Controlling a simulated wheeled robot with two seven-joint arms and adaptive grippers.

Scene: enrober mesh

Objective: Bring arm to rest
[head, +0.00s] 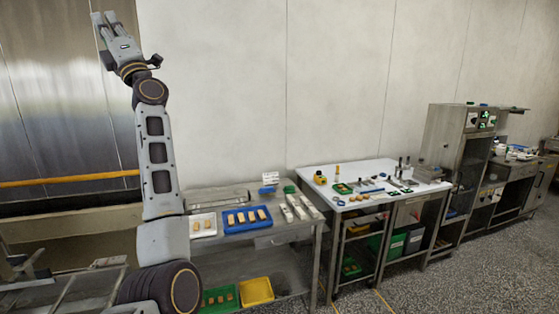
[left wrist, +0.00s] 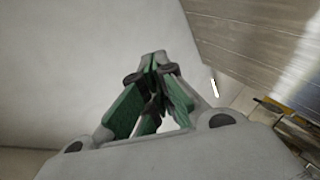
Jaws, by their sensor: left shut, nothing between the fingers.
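My left arm stands raised on the left side of the head view. My left gripper (head: 103,20) is at its top, high in front of the metal door and pale wall, well above the tables. In the left wrist view the left gripper (left wrist: 153,62) has its fingers brought together at the tips, with nothing between them. The green inner finger pads show. My right gripper is in neither view.
A steel table (head: 290,232) holds a blue tray (head: 233,226) and a white tray (head: 203,236) with tan blocks. A white-topped bench (head: 380,173) with small tools stands to its right. A steel cabinet (head: 440,130) stands farther right. The space around the raised gripper is clear.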

